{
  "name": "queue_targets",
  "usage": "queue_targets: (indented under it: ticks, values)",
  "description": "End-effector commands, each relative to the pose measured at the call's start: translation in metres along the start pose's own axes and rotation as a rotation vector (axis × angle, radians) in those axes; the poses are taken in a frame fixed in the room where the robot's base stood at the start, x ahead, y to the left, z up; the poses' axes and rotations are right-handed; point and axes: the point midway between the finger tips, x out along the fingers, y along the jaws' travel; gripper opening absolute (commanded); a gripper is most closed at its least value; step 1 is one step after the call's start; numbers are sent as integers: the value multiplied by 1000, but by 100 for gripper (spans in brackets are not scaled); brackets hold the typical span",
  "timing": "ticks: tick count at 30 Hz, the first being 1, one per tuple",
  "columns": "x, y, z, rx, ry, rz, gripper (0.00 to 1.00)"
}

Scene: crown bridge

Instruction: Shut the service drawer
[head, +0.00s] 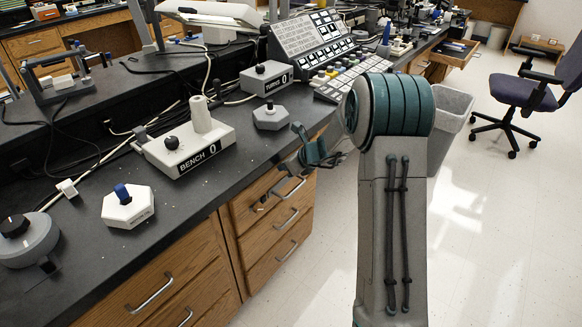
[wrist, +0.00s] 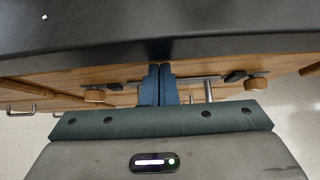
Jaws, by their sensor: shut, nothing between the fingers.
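The wooden top drawer front (head: 250,204) under the near bench, with a metal handle (head: 290,188), appears to be the service drawer; no label is readable. It looks flush or nearly so; I cannot tell if a small gap remains. My gripper (head: 304,158) is beside its right part, below the bench edge. In the wrist view, my gripper's blue fingers (wrist: 160,70) are together and empty, pointing at the wooden front. A metal bar (wrist: 208,80) and round wooden knobs (wrist: 258,86) show beside them. Contact with the front cannot be told.
The dark bench top (head: 185,225) overhangs the drawers and carries a BENCH box (head: 185,150) and a TURNS box (head: 266,78). A grey bin (head: 450,115) stands right of my arm. Farther back, another wooden drawer (head: 455,54) stands open.

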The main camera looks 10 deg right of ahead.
Motion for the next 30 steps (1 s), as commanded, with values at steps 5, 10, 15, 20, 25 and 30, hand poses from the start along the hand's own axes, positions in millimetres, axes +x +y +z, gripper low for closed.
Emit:
queue_targets:
  ticks: [5, 10, 15, 20, 25, 30]
  values:
    - [-4, -1, -4, 0, 0, 0, 0]
    - [-18, -2, -18, -5, 1, 4, 0]
    - [-59, 0, -16, -10, -1, 8, 0]
    - [-96, -6, -19, -1, -1, -2, 0]
    - [-117, -6, -21, -1, 0, 0, 0]
    - [-124, -5, -21, -3, 0, 3, 0]
